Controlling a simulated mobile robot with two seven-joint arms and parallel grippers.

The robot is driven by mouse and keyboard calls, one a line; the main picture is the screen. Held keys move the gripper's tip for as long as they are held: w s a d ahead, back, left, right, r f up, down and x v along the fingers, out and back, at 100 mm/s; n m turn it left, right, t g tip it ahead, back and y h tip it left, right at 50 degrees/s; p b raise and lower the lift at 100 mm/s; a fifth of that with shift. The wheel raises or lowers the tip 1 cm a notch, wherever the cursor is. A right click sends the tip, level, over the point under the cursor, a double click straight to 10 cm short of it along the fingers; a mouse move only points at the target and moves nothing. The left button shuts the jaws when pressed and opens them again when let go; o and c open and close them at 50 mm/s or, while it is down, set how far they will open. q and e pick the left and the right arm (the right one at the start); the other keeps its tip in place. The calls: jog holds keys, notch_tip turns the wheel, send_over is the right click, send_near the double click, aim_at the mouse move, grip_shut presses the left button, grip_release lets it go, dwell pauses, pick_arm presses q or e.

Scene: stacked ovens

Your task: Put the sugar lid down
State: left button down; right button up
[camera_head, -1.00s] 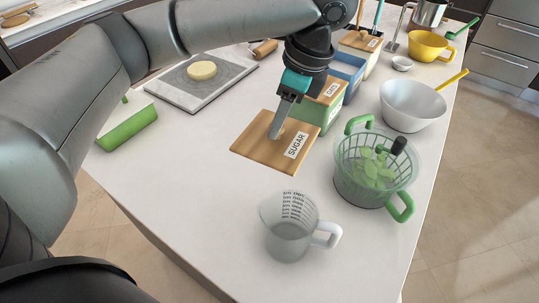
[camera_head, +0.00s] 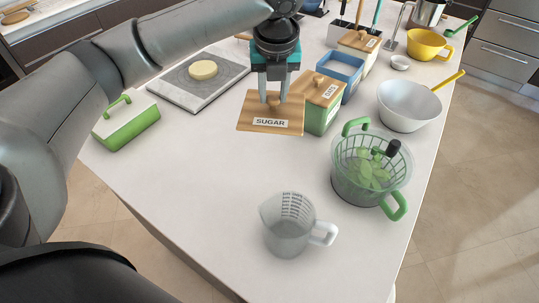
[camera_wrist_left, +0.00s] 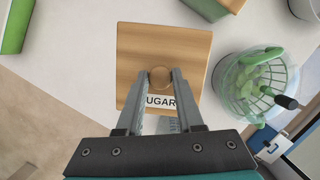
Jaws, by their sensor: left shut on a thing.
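The sugar lid (camera_head: 252,109) is a square wooden board with a round knob and a white SUGAR label. It is near the middle of the head view, in front of and left of a green canister (camera_head: 318,115). My left gripper (camera_head: 272,98) points down, shut on the lid's knob. In the left wrist view the knob sits between the fingertips (camera_wrist_left: 161,84), with the lid (camera_wrist_left: 188,45) spread beneath them. The lid looks about level. I cannot tell how much gap lies between it and the counter. My right gripper is not in view.
A clear measuring cup (camera_head: 287,233) and a green basket in a clear bowl (camera_head: 372,170) stand in front. A blue open canister (camera_head: 342,70) is behind the green one. A green-and-white dish (camera_head: 127,125) is at left. Counter (camera_head: 215,180) is free at centre left.

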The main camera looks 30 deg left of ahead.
aim_at(260, 113)
pick_arm(q)
jog(key=m, duration=0.1)
jog(key=w+a+m, duration=0.1)
jog(key=r+m+h+p, duration=0.1)
jog(key=m, duration=0.1)
jog(key=shift+w+a, duration=0.25)
jog(key=shift+a, duration=0.05)
jog(key=shift+w+a+m, duration=0.2)
jog(key=shift+w+m, duration=0.05)
jog(key=shift+m, duration=0.35)
notch_tip(260, 113, down, 20)
jog(key=shift+r+b, duration=0.1)
jog(key=shift+b, duration=1.05)
jog(key=shift+f, duration=0.2)
jog(key=c, duration=0.5)
grip_release()
jog(key=shift+c, duration=0.2)
jog(key=shift+r, duration=0.15)
jog(key=p+v, duration=0.1)
jog(key=v, duration=0.5)
jog(key=p+v, duration=0.1)
jog(key=v, duration=0.5)
jog(key=shift+s+a, duration=0.2)
jog(key=shift+a, duration=0.1)
